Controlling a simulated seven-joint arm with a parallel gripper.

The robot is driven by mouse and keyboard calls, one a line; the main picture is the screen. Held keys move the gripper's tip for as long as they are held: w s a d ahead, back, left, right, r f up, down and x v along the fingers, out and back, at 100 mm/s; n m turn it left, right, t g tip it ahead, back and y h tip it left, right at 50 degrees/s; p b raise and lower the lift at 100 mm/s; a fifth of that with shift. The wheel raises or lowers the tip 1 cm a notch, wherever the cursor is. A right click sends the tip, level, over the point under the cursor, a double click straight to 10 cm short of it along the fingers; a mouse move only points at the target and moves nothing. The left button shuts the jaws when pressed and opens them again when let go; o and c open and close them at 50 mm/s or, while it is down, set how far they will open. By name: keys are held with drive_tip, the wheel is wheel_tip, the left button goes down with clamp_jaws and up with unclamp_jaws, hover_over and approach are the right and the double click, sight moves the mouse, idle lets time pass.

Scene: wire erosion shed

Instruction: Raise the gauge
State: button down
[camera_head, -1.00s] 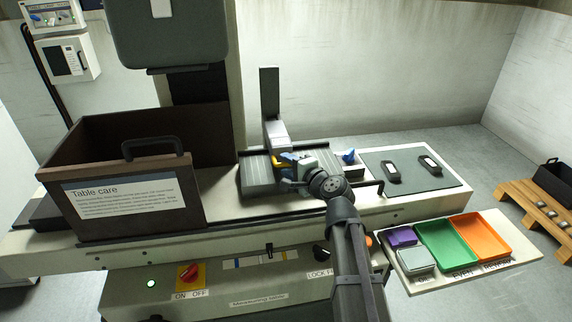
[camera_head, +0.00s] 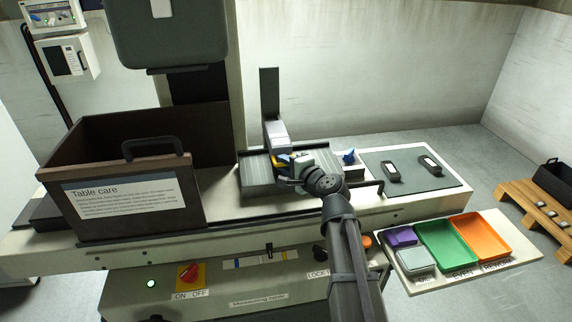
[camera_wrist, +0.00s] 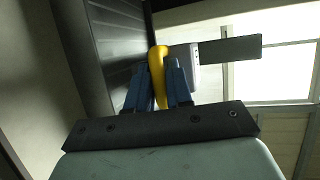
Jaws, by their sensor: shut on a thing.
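The gauge stands on the grooved grey table plate (camera_head: 256,178), with a dark upright post (camera_head: 269,92) and a pale grey body (camera_head: 277,133) beside it. A curved yellow handle (camera_head: 283,158) sits at the body's lower front. It also shows in the wrist view (camera_wrist: 157,62), with the pale body to its right. My gripper (camera_wrist: 157,85) is shut on the yellow handle, with a blue finger on each side. In the head view my wrist hides part of the gauge's lower front.
A brown box labelled "Table care" (camera_head: 88,140) stands to the left. A blue-knobbed part (camera_head: 348,157) is close to the right of my gripper. A grey mat (camera_head: 440,180) holds two dark-handled pieces. Purple, green (camera_head: 446,243) and orange trays lie at the front right.

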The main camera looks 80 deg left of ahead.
idle(0.5)
drive_tip(key=shift+r, duration=0.55)
drive_tip(key=a+r+m+h, duration=0.1)
drive_tip(key=a+r+h, duration=0.3)
drive_tip(key=a+r, duration=0.4)
drive_tip(key=a+r+m+t+h, duration=0.1)
drive_tip(key=a+r+h, duration=0.3)
drive_tip(key=a+r, duration=0.4)
drive_tip(key=shift+a+r+h, duration=0.15)
drive_tip(key=shift+r+h, duration=0.15)
drive_tip(key=shift+r, duration=2.45)
drive_tip(key=shift+s+a+r, duration=0.1)
drive_tip(key=c, duration=1.1)
unclamp_jaws()
